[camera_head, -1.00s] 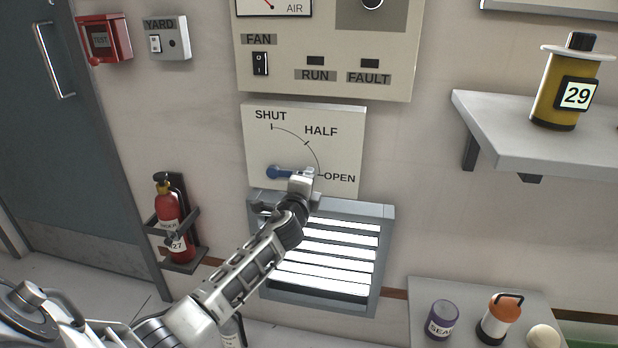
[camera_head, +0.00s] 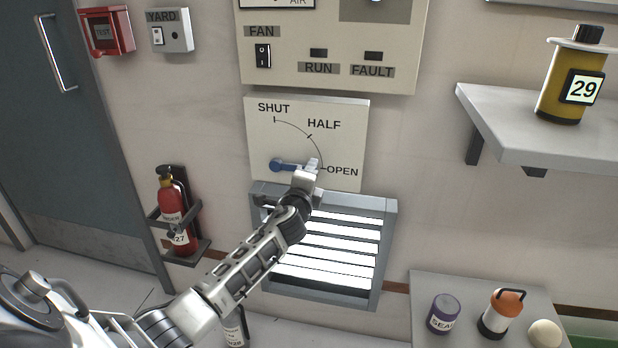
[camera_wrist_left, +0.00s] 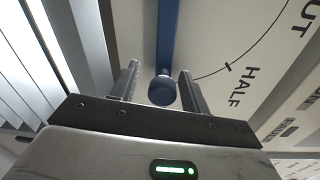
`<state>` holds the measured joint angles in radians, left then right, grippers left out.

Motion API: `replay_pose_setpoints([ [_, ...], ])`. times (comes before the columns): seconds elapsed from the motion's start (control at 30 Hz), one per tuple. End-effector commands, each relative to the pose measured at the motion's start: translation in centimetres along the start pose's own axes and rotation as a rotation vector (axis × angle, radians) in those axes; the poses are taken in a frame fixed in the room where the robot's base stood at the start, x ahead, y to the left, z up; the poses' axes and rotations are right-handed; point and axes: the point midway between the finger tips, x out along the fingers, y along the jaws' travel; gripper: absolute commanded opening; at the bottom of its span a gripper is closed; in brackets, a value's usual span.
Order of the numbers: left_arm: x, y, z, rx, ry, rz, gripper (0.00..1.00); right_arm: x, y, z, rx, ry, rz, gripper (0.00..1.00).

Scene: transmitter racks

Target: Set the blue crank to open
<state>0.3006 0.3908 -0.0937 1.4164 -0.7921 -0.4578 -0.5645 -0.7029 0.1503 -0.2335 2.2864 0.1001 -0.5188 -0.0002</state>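The blue crank (camera_head: 284,166) is on a white dial plate (camera_head: 262,135) marked SHUT, HALF and OPEN. Its arm runs right from the pivot and lies level, in line with the OPEN mark. My left gripper (camera_head: 312,168) is at the crank's outer end and hides that end in the head view. In the left wrist view, the crank's round blue knob (camera_wrist_left: 162,91) is between the two fingers of my left gripper (camera_wrist_left: 160,84). The fingers are apart, with a clear gap on the left side of the knob and little on the right. My right gripper is not in view.
Below the plate is a louvered vent (camera_head: 335,245) with bright gaps between slats. A fan panel (camera_head: 330,75) is above. A fire extinguisher (camera_head: 172,212) hangs at left. A shelf (camera_head: 530,130) with a yellow canister (camera_head: 565,85) and a low table (camera_head: 450,285) with several items stand at right.

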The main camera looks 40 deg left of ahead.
Motion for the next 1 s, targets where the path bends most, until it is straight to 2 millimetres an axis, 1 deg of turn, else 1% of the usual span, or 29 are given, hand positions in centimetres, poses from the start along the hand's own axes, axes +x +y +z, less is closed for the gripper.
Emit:
replay_pose_setpoints([
  [0.13,-0.6,-0.1,0.0,-0.001,0.001,-0.001,0.46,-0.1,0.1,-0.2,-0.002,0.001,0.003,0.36],
  [0.27,-2.6,-0.1,0.0,-0.001,0.003,0.0,0.46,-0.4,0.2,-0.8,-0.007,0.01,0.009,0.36],
  [0.5,-8.5,-0.1,0.0,-0.002,0.002,0.002,0.46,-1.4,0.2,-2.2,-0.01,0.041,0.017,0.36],
  [0.7,-12.8,0.1,0.0,-0.002,0.001,0.003,0.46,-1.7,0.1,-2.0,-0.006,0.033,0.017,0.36],
  [0.83,-14.7,0.1,0.0,-0.001,0.0,0.002,0.46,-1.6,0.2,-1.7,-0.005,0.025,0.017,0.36],
  [1.0,-15.8,0.0,0.0,0.0,-0.001,0.001,0.46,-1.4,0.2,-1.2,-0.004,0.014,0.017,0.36],
])
